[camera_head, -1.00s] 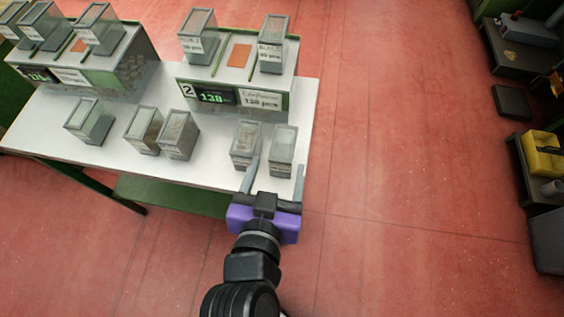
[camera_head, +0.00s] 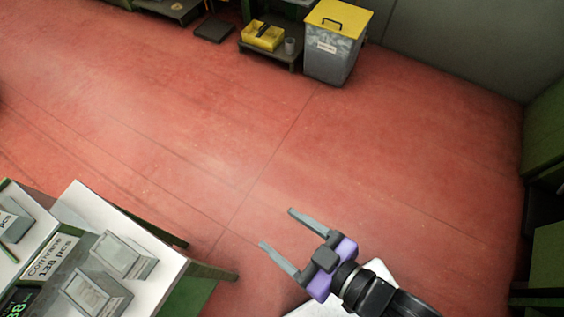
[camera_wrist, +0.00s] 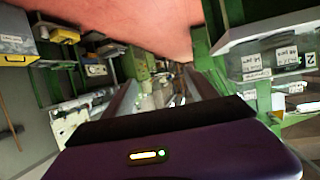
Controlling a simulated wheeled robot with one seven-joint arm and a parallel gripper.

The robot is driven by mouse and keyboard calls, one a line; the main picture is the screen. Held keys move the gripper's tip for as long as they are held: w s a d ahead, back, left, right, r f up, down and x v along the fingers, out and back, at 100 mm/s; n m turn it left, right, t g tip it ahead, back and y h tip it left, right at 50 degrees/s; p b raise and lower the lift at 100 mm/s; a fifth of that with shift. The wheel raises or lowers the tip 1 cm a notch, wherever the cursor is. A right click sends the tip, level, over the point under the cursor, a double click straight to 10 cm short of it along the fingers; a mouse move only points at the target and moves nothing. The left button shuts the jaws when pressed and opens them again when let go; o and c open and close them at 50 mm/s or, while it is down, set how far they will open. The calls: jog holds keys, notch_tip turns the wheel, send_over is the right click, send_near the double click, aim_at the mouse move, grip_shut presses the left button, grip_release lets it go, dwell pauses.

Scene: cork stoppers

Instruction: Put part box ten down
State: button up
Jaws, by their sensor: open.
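My gripper (camera_head: 277,228) is open and empty, held out over the red floor in the head view. Its spread fingers also show in the wrist view (camera_wrist: 165,92). Two grey, clear-topped part boxes, one farther back (camera_head: 123,255) and one nearer (camera_head: 96,292), stand side by side on the white table (camera_head: 160,272) at the lower left. The gripper is to their right, clear of the table and touching neither box. I cannot read which box is ten.
A raised stand with a "138 pcs" label (camera_head: 48,258) and another box (camera_head: 12,222) are at the left edge. A yellow-lidded grey bin (camera_head: 333,50) and a yellow tray (camera_head: 263,36) are at the back. The floor between is clear.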

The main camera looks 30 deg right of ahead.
jog(key=s+d+r+m+t+h, duration=0.1)
jog(key=s+d+r+m+h, duration=0.2)
jog(key=s+d+r, duration=0.3)
jog(key=s+d+h, duration=0.1)
jog(key=s+d, duration=0.2)
jog(key=d, duration=0.2)
jog(key=shift+d+m+t+h, duration=0.4)
jog(key=shift+r, duration=0.1)
dwell(0.3)
